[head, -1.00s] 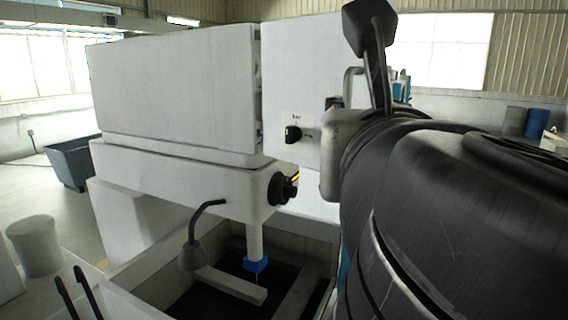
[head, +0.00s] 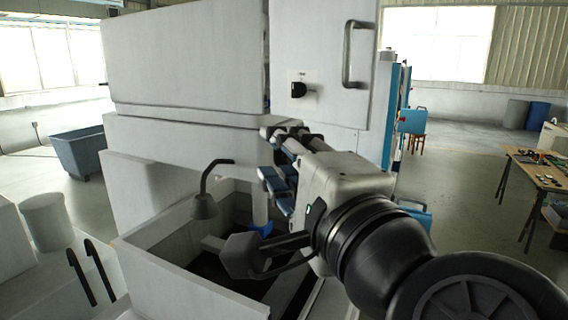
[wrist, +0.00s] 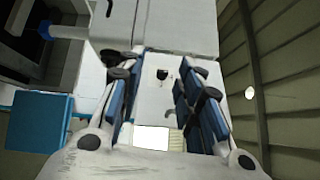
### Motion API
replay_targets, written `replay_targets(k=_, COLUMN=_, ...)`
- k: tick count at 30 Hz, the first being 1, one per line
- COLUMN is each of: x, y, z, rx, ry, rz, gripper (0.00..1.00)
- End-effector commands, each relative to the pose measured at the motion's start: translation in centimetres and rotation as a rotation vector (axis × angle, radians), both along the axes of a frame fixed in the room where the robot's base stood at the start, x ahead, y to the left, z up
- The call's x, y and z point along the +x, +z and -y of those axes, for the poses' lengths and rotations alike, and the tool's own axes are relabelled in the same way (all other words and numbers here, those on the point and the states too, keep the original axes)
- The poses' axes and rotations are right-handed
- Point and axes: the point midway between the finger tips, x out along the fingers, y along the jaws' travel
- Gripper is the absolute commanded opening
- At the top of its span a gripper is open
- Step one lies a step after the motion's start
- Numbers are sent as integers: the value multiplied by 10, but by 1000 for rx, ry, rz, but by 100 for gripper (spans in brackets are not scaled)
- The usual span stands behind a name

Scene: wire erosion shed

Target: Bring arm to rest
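My gripper (head: 274,168) is in front of the white erosion machine (head: 185,60) in the head view, its blue-padded fingers pointing away from me. In the wrist view my gripper (wrist: 160,85) has its two fingers well apart, with nothing between them. My black and grey arm reaches in from the lower right of the head view. It hides part of the machine's open tank (head: 190,285) and lower head. From these views I cannot tell whether the gripper touches the machine.
A bent lamp (head: 205,205) stands over the tank. A door with a black knob (head: 298,90) and grey handle (head: 346,55) faces me. A workbench (head: 535,175) with small items stands at right, a blue-grey bin (head: 78,152) at left. Open floor (head: 455,190) lies right of the machine.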

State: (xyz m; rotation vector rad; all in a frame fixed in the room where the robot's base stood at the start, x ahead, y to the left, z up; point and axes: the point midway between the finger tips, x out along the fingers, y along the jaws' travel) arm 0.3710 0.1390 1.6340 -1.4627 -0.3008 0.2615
Motion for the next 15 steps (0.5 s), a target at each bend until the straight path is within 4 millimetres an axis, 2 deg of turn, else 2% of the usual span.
replay_targets(k=1, x=0, y=-50, z=0, rx=-178, ry=26, rz=-23, gripper=33)
replay_targets(k=4, x=-8, y=-125, z=4, rx=-510, ry=104, rz=-78, gripper=33)
replay_targets(k=6, x=-17, y=-177, z=14, rx=-713, ry=163, rz=-132, gripper=33)
replay_targets(k=8, x=-27, y=-220, z=26, rx=-873, ry=217, rz=-185, gripper=33)
replay_targets(k=9, x=-35, y=-247, z=36, rx=-973, ry=256, rz=-223, gripper=33)
replay_targets(k=12, x=-59, y=-309, z=65, rx=-1193, ry=361, rz=-331, gripper=33)
replay_targets(k=15, x=-86, y=-356, z=94, rx=-1362, ry=466, rz=-436, gripper=33)
